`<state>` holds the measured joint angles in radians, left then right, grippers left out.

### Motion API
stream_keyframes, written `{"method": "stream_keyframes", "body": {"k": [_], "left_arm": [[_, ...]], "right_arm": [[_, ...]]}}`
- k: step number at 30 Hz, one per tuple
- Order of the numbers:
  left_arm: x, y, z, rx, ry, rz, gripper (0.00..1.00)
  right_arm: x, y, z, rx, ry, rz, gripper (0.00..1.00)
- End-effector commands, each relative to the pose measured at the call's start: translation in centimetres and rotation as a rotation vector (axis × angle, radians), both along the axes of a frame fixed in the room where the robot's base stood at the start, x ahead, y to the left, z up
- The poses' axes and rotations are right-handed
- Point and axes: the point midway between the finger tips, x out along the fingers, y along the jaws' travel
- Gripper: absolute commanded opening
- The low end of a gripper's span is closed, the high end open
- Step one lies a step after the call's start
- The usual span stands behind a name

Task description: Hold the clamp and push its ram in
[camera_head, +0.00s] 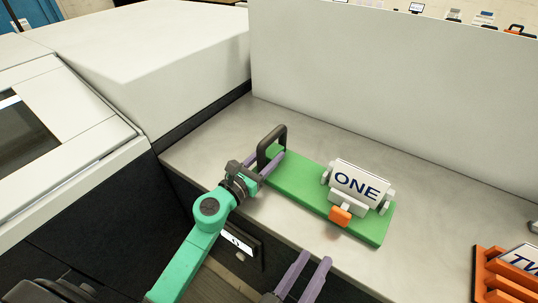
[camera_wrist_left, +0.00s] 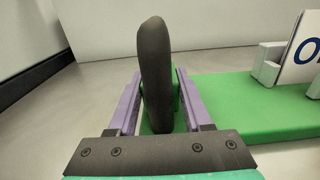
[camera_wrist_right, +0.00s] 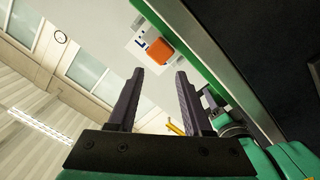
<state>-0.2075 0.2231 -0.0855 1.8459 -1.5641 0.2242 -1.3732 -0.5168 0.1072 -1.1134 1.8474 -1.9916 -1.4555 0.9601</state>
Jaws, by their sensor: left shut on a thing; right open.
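The clamp has a green base (camera_head: 300,187) lying on the grey bench top, with a black handle (camera_head: 272,134) at its left end. Grey jaws at its right part stand around a white card (camera_head: 358,184) marked "ONE". The orange ram (camera_head: 340,215) sticks out at the front, below the card. My left gripper (camera_head: 266,163) is shut on the black handle (camera_wrist_left: 155,70), one finger on each side. My right gripper (camera_head: 315,258) is open and empty, in front of the ram and apart from it. The right wrist view shows the orange ram (camera_wrist_right: 159,51) beyond the open fingers.
An orange rack (camera_head: 492,270) with a card in it stands at the right edge. A tall pale panel (camera_head: 400,95) closes off the back of the bench. A white machine housing (camera_head: 140,60) is at the left. The bench between clamp and rack is clear.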

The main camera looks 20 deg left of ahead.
Motion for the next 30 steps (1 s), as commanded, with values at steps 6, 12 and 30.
{"method": "stream_keyframes", "body": {"k": [6, 12, 30], "left_arm": [[-0.01, -0.01, -0.04, -0.001, 0.001, 0.0, 0.0], [-0.01, -0.01, -0.05, -0.001, 0.001, 0.0, 0.0], [-0.01, -0.01, -0.07, -0.001, 0.001, 0.0, 0.0]], "right_arm": [[0.0, 0.0, 0.0, 0.0, 0.0, 0.0, 0.5], [0.0, 0.0, 0.0, 0.0, 0.0, 0.0, 0.5], [0.0, 0.0, 0.0, 0.0, 0.0, 0.0, 0.0]]}}
